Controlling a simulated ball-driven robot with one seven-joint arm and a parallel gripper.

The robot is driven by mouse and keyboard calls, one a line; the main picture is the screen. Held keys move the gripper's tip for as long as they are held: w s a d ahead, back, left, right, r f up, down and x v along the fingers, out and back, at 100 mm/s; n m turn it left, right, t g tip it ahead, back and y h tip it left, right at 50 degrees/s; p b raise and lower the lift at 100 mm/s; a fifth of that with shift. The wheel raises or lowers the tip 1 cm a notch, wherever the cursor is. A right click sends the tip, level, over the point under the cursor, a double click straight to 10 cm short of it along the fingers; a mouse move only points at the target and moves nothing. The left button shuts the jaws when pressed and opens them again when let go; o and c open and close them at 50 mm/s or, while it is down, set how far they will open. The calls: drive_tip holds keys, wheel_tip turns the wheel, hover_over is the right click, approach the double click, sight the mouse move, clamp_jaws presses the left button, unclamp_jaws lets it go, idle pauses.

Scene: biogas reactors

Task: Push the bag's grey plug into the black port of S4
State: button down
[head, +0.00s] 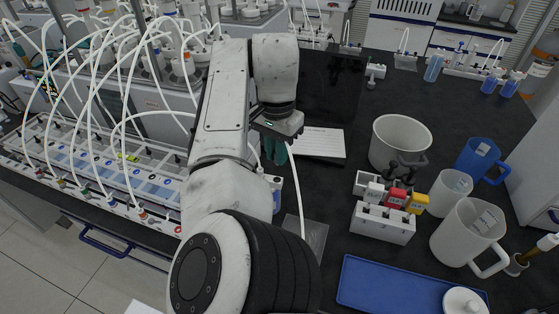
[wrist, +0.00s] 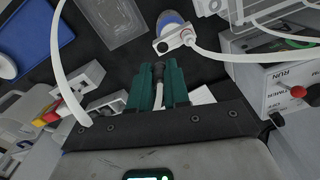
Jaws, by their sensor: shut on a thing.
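My gripper (head: 276,150) hangs over the bench beside the left-hand rack, its green fingers mostly behind my arm. In the wrist view the green fingers (wrist: 158,84) are shut on a dark grey plug (wrist: 158,69), which sticks out past the fingertips. A pale tube (wrist: 158,97) runs back from it between the fingers. A clear flat thing, perhaps the bag (head: 313,236), lies on the bench; it also shows in the wrist view (wrist: 112,22). I cannot read an S4 label or tell which port is S4's. The plug is in free air, apart from any port.
A long rack (head: 95,172) with many white tubes stands at left. A white block with a tube (wrist: 176,40) lies ahead of the fingers. A grey bucket (head: 400,143), a white holder (head: 383,222), jugs (head: 467,235) and a blue tray (head: 390,287) stand at right.

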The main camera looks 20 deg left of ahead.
drive_tip(key=shift+w+a, duration=0.1)
drive_tip(key=shift+w, duration=0.15)
drive_tip(key=shift+f, duration=0.1)
drive_tip(key=shift+f+b, duration=0.55)
drive_tip(key=shift+f, duration=1.8)
drive_tip(key=shift+f, duration=1.1)
idle(1.2)
idle(0.3)
drive_tip(key=c, duration=1)
unclamp_jaws()
wheel_tip(320, 180, up, 11)
drive_tip(key=shift+f+b, duration=0.1)
drive_tip(key=shift+b, duration=0.5)
